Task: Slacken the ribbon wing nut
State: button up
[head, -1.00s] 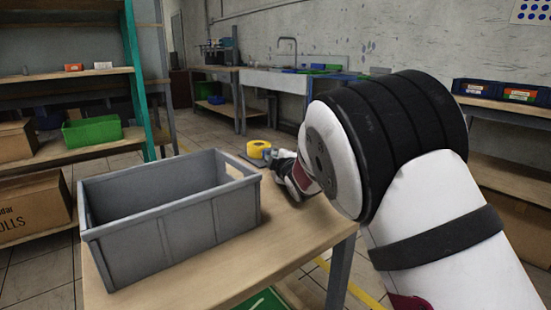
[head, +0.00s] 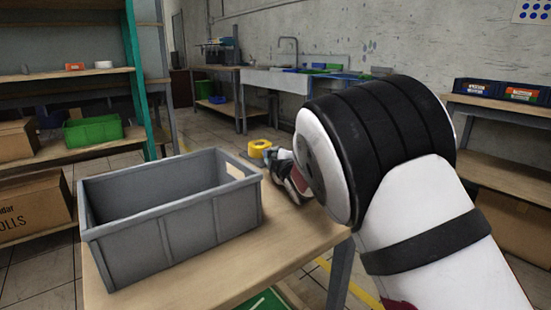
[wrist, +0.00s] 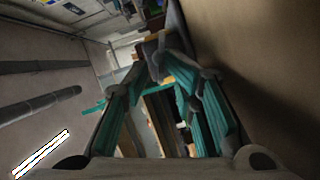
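A yellow ribbon roll (head: 260,149) stands on a dark base at the far end of the wooden bench (head: 210,275). The wing nut cannot be made out in either view. My gripper (head: 280,165) is at the far right of the bench, close beside the roll, partly hidden by my arm. In the wrist view, my gripper's dark, teal-lined fingers (wrist: 158,62) run inward toward a small grey shape at their tips. I cannot tell whether they hold it.
A grey open crate (head: 168,222) fills the bench's left and middle. Shelves with a green bin (head: 93,130) stand at the left. A sink (head: 275,80) is along the back wall, and another shelf with blue bins (head: 500,91) is at the right.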

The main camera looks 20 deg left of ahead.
jog(key=v, duration=1.2)
